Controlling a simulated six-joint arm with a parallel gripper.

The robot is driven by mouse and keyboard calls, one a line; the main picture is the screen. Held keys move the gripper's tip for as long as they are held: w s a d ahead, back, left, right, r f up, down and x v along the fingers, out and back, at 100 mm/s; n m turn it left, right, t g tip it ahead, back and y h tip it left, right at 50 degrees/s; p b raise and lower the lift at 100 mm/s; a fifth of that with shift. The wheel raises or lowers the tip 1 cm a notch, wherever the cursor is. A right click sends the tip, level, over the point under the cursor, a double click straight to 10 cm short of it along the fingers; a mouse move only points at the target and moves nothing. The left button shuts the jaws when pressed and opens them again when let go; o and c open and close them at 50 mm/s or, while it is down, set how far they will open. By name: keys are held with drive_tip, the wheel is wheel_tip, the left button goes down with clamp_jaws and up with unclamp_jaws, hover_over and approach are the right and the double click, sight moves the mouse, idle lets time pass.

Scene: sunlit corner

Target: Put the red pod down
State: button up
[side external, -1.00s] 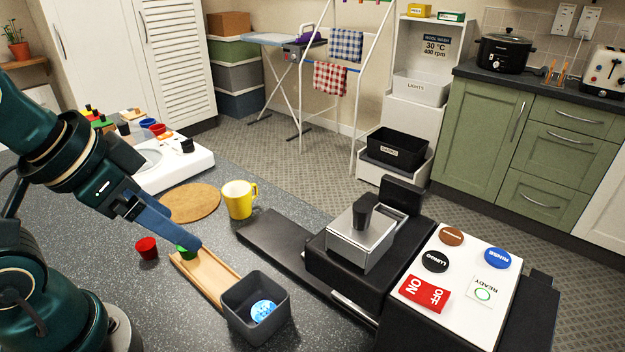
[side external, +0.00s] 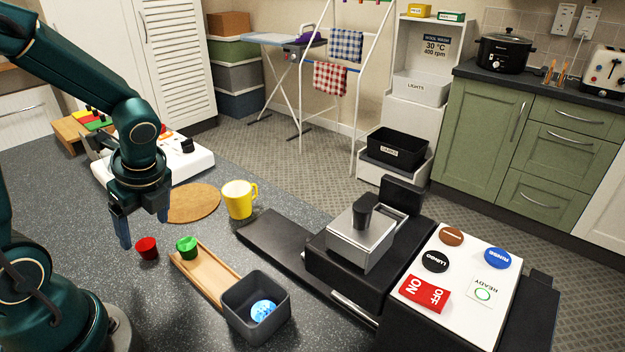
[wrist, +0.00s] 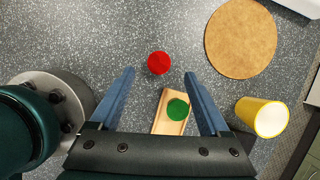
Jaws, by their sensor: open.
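The red pod (side external: 147,248) sits on the grey speckled counter, left of the wooden tray (side external: 213,281). It also shows in the wrist view (wrist: 159,63), ahead of the fingertips and roughly between their lines. My gripper (side external: 143,230) points down above the counter around the red pod's area, with its blue fingers spread and nothing between them. In the wrist view, my gripper (wrist: 158,74) is wide open. A green pod (side external: 187,247) stands on the far end of the wooden tray, and it shows in the wrist view (wrist: 178,109) near the right finger.
A dark square bin (side external: 256,306) with a blue-and-white item stands at the tray's near end. A yellow mug (side external: 239,199) and a round cork mat (side external: 192,203) lie behind. The black coffee machine (side external: 355,262) stands to the right.

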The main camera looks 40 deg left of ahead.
sight(146, 244)
drive_tip(key=shift+x, duration=2.55)
drive_tip(key=shift+s, duration=0.1)
clamp_jaws()
